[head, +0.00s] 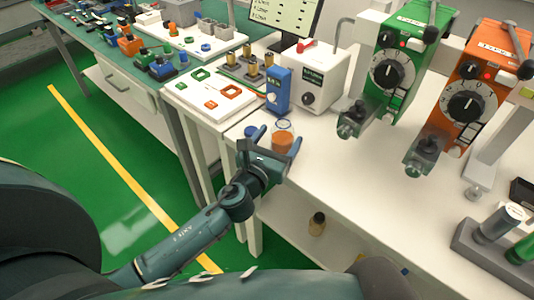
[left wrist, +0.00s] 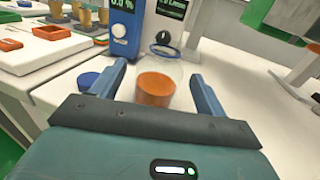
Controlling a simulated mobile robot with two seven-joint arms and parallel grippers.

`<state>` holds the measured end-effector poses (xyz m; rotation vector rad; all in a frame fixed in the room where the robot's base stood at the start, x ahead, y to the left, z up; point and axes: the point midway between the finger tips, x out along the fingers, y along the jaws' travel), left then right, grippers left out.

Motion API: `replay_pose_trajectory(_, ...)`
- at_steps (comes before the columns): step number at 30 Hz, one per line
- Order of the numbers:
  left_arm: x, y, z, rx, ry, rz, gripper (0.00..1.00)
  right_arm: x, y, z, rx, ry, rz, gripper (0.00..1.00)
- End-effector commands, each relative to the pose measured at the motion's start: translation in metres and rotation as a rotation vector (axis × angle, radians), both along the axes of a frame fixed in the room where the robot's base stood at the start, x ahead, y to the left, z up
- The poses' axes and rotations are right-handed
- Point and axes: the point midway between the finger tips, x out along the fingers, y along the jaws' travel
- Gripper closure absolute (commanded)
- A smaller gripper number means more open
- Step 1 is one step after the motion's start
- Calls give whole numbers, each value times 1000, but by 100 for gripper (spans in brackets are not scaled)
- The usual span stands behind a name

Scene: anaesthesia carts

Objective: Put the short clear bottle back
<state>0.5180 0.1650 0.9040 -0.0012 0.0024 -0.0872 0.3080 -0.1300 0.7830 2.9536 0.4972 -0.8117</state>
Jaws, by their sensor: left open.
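A short clear bottle (head: 283,137) with orange contents stands upright on the white bench, near its left end. It also shows in the left wrist view (left wrist: 158,88), with a dark blue ring at its top. My left gripper (head: 272,146) is open at the bottle, one finger to each side. In the left wrist view the bottle appears between the fingers (left wrist: 156,86), with gaps on both sides; how deep it sits between them I cannot tell. My right gripper is not in view.
A blue cap (left wrist: 88,79) lies left of the bottle. Behind stand a blue device (head: 278,91) and a white box with a dial (head: 318,80). Green (head: 398,65) and orange (head: 470,95) dial units stand right. A small dark bottle (head: 317,223) is on the lower shelf. The bench right of the bottle is clear.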

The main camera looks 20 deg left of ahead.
Motion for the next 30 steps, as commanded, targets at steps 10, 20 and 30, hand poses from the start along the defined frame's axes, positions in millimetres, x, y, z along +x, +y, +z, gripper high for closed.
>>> replay_pose_trajectory(10, -64, 6, -1, 1, 1, 1, 26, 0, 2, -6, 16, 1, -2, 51)
replay_pose_trajectory(20, -96, 3, -37, -577, 197, 34, 26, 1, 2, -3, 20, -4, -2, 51)
replay_pose_trajectory(30, -177, -23, -112, -2274, 609, 478, 26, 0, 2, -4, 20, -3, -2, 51)
